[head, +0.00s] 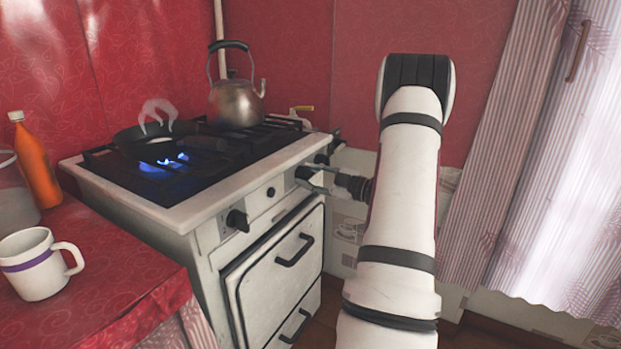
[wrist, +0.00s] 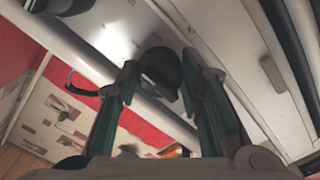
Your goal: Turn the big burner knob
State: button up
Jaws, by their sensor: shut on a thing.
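My gripper (head: 316,181) reaches in from the right to the stove's front panel, at a black knob (head: 303,173) near the panel's right end. In the wrist view the same dark round knob (wrist: 160,72) sits between the two greenish fingers (wrist: 158,80), which are shut on it. The knob's pointer position is hard to read, and the frames do not show which burner it serves. Another black knob (head: 237,220) is at the panel's left end, with a small one (head: 271,192) between. The white stove (head: 272,234) has a blue flame under a pan.
A steaming black pan (head: 146,143) stands on the left burner and a metal kettle (head: 236,103) at the back. The oven door handle (head: 295,250) juts out below the knobs. A mug (head: 35,265) and orange bottle (head: 35,163) stand on the red counter.

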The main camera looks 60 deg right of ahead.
jog(key=shift+f, duration=0.1)
jog(key=o, duration=1.2)
jog(key=s, duration=0.8)
jog(key=s+d, duration=0.1)
jog(key=s, duration=0.3)
jog(key=shift+s, duration=0.1)
